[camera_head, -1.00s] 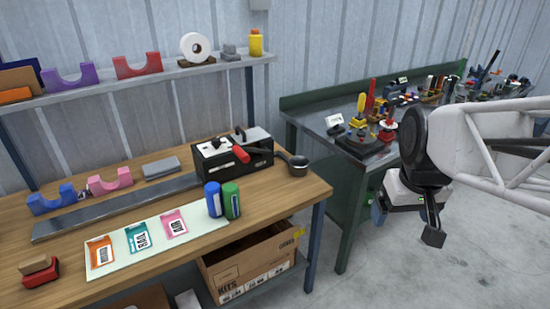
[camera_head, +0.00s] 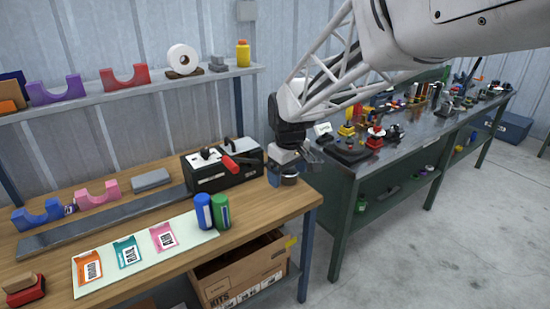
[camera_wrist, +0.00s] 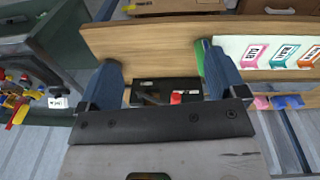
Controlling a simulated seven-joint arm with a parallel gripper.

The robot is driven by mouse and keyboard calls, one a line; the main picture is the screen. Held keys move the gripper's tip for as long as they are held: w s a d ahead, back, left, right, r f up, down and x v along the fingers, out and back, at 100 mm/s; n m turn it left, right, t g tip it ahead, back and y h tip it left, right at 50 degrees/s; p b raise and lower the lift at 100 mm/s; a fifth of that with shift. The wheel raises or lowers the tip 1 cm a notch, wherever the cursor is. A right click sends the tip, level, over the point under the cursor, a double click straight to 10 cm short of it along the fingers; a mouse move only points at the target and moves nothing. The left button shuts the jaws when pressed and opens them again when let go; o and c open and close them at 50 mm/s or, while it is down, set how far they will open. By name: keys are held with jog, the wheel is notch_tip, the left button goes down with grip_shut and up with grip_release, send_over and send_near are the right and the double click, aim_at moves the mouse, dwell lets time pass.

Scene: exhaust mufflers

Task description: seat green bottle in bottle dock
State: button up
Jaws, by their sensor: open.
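The green bottle (camera_head: 221,210) stands upright on the bench near its right front, touching or very close to a blue bottle (camera_head: 203,211). My gripper (camera_head: 298,163) is open and empty, over the bench's right end, right of and above the bottle. In the wrist view, my gripper's fingers (camera_wrist: 158,60) stand wide apart, and a green sliver, probably the green bottle (camera_wrist: 201,57), shows beside the right finger. I cannot tell which thing is the bottle dock.
A black box with a red handle (camera_head: 222,170) stands behind the bottles; it also shows between my fingers (camera_wrist: 150,92). A pale mat (camera_head: 143,275) with several coloured cards lies left of the bottles. Blue (camera_head: 38,216) and pink cradles stand farther left. A cluttered green bench stands right.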

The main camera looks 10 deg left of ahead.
jog(key=w+a+f+n, duration=0.1)
jog(key=w+a+f, duration=0.15)
jog(key=a, duration=0.25)
jog(key=w+a+f+n, duration=0.1)
jog(key=a+f, duration=0.2)
jog(key=a, duration=0.3)
jog(key=n+g, duration=0.1)
jog(key=n, duration=0.2)
send_near(220, 199)
notch_tip(220, 199, down, 5)
jog(key=shift+w+a+f, duration=0.1)
jog(key=shift+a+f, duration=0.05)
jog(key=shift+f, duration=0.05)
jog(key=shift+f, duration=0.1)
jog(key=shift+f, duration=1.15)
jog(key=shift+f, duration=0.15)
jog(key=shift+a+f, duration=0.15)
jog(key=shift+f, duration=2.35)
jog(key=shift+c, duration=0.4)
